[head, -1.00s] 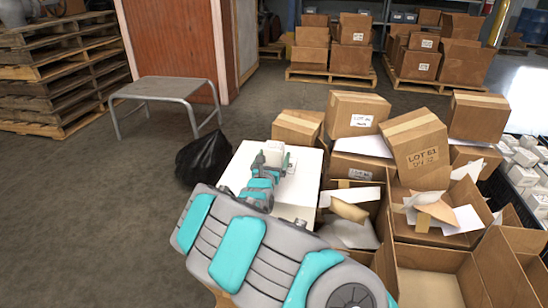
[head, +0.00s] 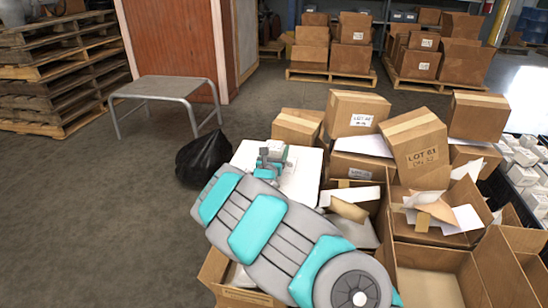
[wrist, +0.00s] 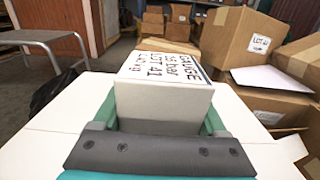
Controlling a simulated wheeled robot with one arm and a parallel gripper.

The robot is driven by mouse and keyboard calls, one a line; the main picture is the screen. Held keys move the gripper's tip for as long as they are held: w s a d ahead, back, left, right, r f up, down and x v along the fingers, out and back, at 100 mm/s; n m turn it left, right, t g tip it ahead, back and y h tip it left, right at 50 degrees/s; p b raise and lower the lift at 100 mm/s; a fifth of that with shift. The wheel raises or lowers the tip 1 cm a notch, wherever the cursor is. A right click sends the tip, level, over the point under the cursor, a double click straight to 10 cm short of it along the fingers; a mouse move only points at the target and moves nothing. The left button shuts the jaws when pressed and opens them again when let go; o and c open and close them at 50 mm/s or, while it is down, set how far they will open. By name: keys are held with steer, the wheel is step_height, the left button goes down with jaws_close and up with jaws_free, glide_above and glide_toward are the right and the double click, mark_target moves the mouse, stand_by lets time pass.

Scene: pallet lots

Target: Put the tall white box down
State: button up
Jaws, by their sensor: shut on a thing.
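The tall white box (wrist: 163,104) is between the teal fingers of my gripper (wrist: 160,118) in the wrist view. Black print on its label reads GAUGE, bar and LOT 41. My gripper is shut on it. In the head view my gripper (head: 270,163) is over a flat white surface (head: 303,183), and only a small pale part of the box (head: 279,148) shows. The white surface spreads on both sides of the box in the wrist view (wrist: 45,140). I cannot tell whether the box touches it; my gripper hides its lower part.
Brown cartons (head: 415,148) are piled close on the right, some open with loose papers. A black bag (head: 204,157) lies left of the white surface. A grey metal table (head: 168,88) stands farther back left. Floor is clear at the left front.

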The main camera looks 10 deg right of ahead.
jaws_close()
steer(key=shift+r, duration=0.1)
stand_by(0.3)
